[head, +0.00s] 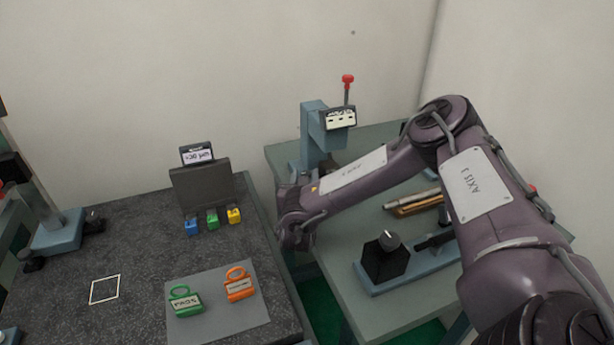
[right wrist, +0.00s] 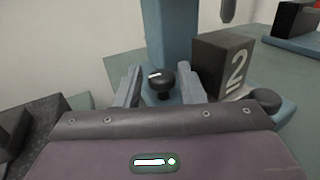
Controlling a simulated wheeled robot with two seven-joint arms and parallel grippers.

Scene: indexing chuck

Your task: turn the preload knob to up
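In the right wrist view a round black knob (right wrist: 160,82) with a white pointer line stands at the foot of a blue-grey column. The line points roughly to the left in that view. My right gripper (right wrist: 161,88) is open, with one finger on each side of the knob. A narrow gap seems to show on both sides; contact is not clear. In the head view my right gripper (head: 297,217) is beside the foot of the blue-grey column (head: 311,135), and my arm hides this knob. My left gripper is not in view.
A black block marked 2 (right wrist: 224,66) stands close right of the knob. Another black knob (head: 388,240) sits on a dark block on the green-grey table (head: 400,306). A red-tipped lever (head: 347,79) rises above the column. Padlock-like tags lie on a grey mat (head: 222,325).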

